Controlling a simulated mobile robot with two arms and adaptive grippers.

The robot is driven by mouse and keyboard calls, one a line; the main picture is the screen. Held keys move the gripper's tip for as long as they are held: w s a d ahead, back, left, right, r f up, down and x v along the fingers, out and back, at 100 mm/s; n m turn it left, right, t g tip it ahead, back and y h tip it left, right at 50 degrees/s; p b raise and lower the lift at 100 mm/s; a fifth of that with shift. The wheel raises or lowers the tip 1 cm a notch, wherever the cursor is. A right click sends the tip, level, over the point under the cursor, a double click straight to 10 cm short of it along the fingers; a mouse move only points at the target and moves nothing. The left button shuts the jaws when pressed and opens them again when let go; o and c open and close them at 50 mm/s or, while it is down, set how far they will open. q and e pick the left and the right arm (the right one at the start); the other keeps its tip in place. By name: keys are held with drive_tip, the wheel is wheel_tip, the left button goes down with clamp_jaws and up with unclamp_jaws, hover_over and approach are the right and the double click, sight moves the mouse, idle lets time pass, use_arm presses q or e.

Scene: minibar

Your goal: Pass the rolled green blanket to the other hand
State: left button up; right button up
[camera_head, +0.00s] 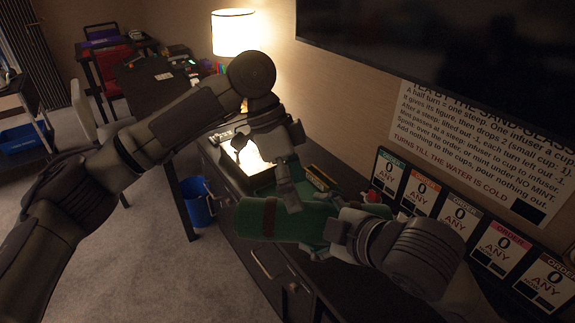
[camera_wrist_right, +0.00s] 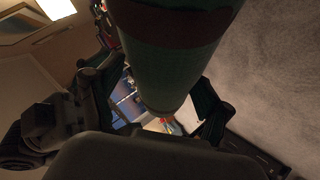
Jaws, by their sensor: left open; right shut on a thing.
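The rolled green blanket (camera_head: 248,218), with a dark brown band, is held roughly level above the dark cabinet in the head view. My right gripper (camera_head: 328,232) comes in from the right and is shut on the blanket's right part. In the right wrist view the blanket (camera_wrist_right: 165,75) fills the top middle, between the fingers of my right gripper (camera_wrist_right: 155,98). My left gripper (camera_head: 288,190) reaches down from above, open, with its fingers at the blanket's upper side. I cannot tell whether they touch it. The blanket's right end is partly hidden by the right gripper.
A lit lamp (camera_head: 234,33) stands at the back. A row of order cards (camera_head: 455,222) lines the wall side at the right, under a dark screen (camera_head: 440,50). A blue bin (camera_head: 197,203) is on the floor beside the cabinet. Open carpet (camera_head: 130,260) lies to the left.

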sight(307, 214)
use_arm(q)
drive_tip(key=shift+x, duration=2.7)
use_arm(e)
drive_tip(key=shift+r, duration=0.1)
use_arm(q)
drive_tip(key=c, duration=1.2)
drive_tip(key=shift+c, duration=0.2)
use_arm(e)
drive_tip(key=o, duration=1.3)
drive_tip(key=shift+o, duration=0.2)
